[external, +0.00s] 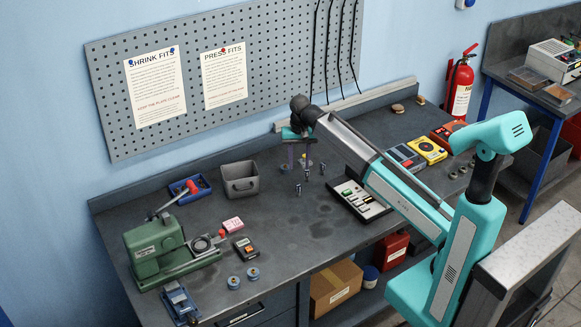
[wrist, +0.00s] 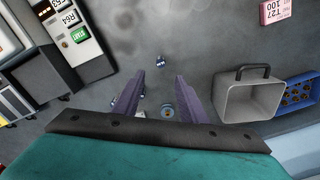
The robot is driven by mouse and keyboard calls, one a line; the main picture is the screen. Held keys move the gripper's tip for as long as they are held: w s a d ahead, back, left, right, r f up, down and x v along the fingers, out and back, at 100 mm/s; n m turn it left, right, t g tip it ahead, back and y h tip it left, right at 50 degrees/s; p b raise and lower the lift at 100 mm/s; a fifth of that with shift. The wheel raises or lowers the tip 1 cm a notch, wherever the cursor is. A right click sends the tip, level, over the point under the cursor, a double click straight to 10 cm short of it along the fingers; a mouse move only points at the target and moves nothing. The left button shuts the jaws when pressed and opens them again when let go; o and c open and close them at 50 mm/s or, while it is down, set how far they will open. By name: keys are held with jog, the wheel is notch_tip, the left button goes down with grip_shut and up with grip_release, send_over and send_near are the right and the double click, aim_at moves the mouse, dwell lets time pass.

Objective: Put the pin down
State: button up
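My gripper (external: 299,166) hangs fingers down over the back middle of the bench. In the wrist view its two purple fingers (wrist: 157,80) are well apart, with nothing held between them. Small metal pins stand on the bench: one (external: 298,189) is in front of the gripper, another (external: 307,175) is close by its fingers, and a third (external: 322,169) is to its right. In the wrist view one pin (wrist: 160,61) shows beyond the fingertips. Another small metal piece (wrist: 140,93) is partly hidden by the left finger. I cannot tell which pin the task means.
A grey bin (external: 239,181) and a blue tray (external: 190,189) stand left of the gripper. A green press (external: 155,249) is at the front left. A control panel (external: 358,199) lies to the right. The bench between press and panel is mostly clear.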

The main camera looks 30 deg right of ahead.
aim_at(298, 185)
jog(key=shift+f+p, duration=0.6)
jog(key=shift+f, duration=2.95)
jog(key=shift+f+p, duration=1)
jog(key=shift+f, duration=1.6)
grip_shut()
